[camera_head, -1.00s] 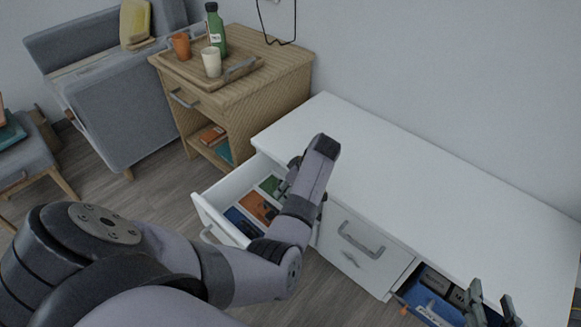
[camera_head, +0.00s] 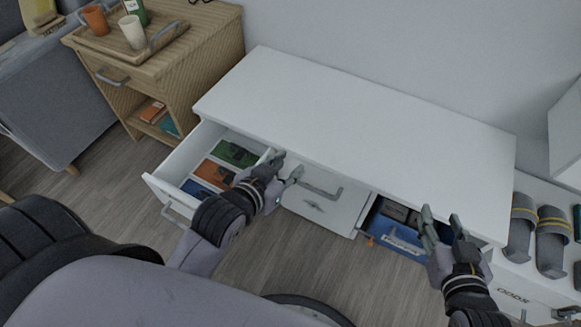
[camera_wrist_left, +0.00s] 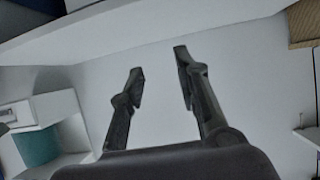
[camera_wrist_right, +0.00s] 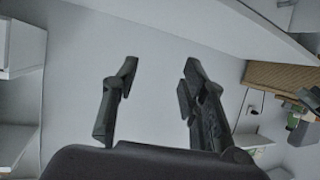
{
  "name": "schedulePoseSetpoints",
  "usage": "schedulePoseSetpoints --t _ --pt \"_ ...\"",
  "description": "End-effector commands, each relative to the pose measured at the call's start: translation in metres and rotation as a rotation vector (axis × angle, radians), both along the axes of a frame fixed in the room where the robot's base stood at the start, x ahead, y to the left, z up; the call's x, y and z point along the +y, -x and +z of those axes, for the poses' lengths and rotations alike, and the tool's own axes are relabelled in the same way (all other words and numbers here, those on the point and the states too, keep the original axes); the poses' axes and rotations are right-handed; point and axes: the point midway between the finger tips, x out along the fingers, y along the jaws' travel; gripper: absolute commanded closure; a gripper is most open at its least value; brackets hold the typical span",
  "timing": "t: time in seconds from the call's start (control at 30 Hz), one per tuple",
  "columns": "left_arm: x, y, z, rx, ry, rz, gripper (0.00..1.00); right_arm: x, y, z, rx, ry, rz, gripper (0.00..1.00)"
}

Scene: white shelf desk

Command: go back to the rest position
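My left gripper (camera_head: 284,168) is open and empty, in front of the white desk (camera_head: 350,110) near the right side of the open left drawer (camera_head: 165,190). Its two spread fingers also show in the left wrist view (camera_wrist_left: 158,78), with nothing between them. My right gripper (camera_head: 441,222) is open and empty, in front of the desk's right part, over the edge of the blue-lined compartment (camera_head: 398,236). Its fingers stand apart in the right wrist view (camera_wrist_right: 158,80). Both hands are raised with fingers pointing towards the desk.
The open drawer holds green, orange and blue items (camera_head: 211,172). A wooden cabinet (camera_head: 165,75) with a tray and cups stands at the back left. Grey slippers (camera_head: 551,240) lie on a white unit at the right. The desktop is bare.

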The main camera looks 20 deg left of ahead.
Motion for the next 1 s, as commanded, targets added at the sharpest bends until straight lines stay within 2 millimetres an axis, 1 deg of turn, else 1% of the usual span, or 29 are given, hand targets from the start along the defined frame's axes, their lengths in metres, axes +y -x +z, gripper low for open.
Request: schedulePoseSetpoints --t 0.03,0.1,0.17,0.67,0.7,0.77,0.87,0.97,1.0 --pt "-0.008 0.008 0.009 -0.022 0.002 -0.031 0.7 0.0 0.0 0.0 0.0 0.0 0.0 0.6" --pt "-0.015 0.013 0.018 -0.045 0.005 -0.058 0.7 0.0 0.0 0.0 0.0 0.0 0.0 0.6" --pt "-0.018 0.015 0.021 -0.052 0.005 -0.068 0.7 0.0 0.0 0.0 0.0 0.0 0.0 0.6" --pt "-0.017 0.014 0.02 -0.049 0.003 -0.066 0.7 0.0 -0.001 0.001 -0.001 0.0 -0.001 0.6" --pt "-0.017 0.013 0.018 -0.042 0.002 -0.066 0.7 0.0 -0.002 -0.001 0.006 0.002 -0.001 0.6" --pt "-0.017 0.011 0.012 -0.02 -0.002 -0.065 0.7 0.0 -0.004 -0.008 0.027 0.006 -0.001 0.6" --pt "-0.017 0.008 -0.011 0.045 -0.014 -0.064 0.7 0.0 -0.007 -0.031 0.094 0.02 -0.002 0.6" --pt "-0.016 0.01 -0.048 0.139 -0.031 -0.063 0.7 -0.001 -0.005 -0.068 0.188 0.04 -0.003 0.6" --pt "-0.015 0.013 -0.064 0.178 -0.038 -0.062 0.7 -0.002 -0.002 -0.084 0.226 0.049 -0.003 0.6"
